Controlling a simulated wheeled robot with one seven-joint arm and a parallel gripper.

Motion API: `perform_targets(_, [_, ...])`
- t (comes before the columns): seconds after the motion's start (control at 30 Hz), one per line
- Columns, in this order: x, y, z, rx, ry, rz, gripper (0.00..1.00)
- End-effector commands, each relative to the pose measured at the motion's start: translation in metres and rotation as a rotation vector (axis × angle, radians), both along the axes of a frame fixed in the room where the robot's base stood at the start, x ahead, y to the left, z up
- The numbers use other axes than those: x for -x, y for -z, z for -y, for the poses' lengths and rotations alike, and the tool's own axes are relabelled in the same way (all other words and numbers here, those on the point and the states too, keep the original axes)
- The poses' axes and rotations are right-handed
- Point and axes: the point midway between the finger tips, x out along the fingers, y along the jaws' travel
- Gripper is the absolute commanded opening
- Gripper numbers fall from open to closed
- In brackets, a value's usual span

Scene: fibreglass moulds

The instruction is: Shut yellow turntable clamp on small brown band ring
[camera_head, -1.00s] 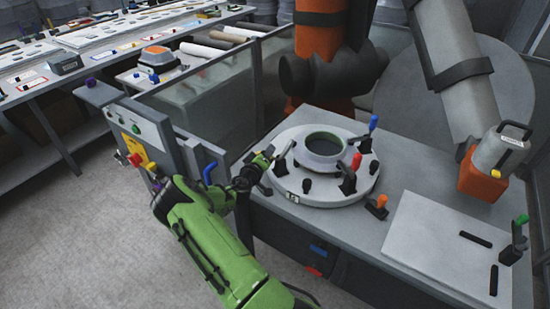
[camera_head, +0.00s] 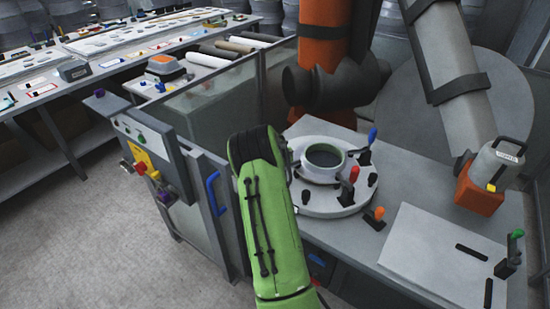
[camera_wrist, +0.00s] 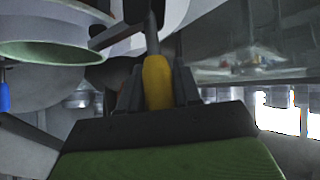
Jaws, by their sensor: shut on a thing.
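The yellow clamp handle (camera_wrist: 157,82) stands upright between the fingers of my gripper (camera_wrist: 157,72) in the wrist view, and the gripper is shut on it. A dark metal clamp part rises above the handle. In the head view my green arm hides the gripper and the yellow clamp. The round pale turntable (camera_head: 325,208) carries a ring-shaped mould (camera_head: 307,168) at its middle, pale with a dark inside. Its flared rim (camera_wrist: 50,52) shows at the upper left of the wrist view. I cannot make out a brown band. Whether the clamp touches the ring is hidden.
Clamps with a blue handle (camera_head: 372,135) and a red handle (camera_head: 354,174) stand on the turntable. An orange-handled clamp (camera_head: 378,214) is on the table. A pale plate (camera_head: 430,250) lies at right. A control box (camera_head: 150,150) and blue-handled panel stand left.

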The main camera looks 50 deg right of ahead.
Motion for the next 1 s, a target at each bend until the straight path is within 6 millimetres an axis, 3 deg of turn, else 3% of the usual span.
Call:
perform_targets(0.3, [0.0029, 0.0016, 0.0055, -0.096, 0.001, 0.043, 0.00])
perform_targets(0.8, [0.0039, 0.0032, 0.0055, -0.115, 0.003, 0.046, 0.00])
perform_targets(0.83, [0.0039, 0.0033, 0.0055, -0.115, 0.003, 0.046, 0.36])
perform_targets(0.93, [0.0037, 0.0029, 0.0056, -0.114, 0.003, 0.046, 0.51])
perform_targets(1.0, [0.0036, 0.0024, 0.0058, -0.113, 0.002, 0.047, 0.54])
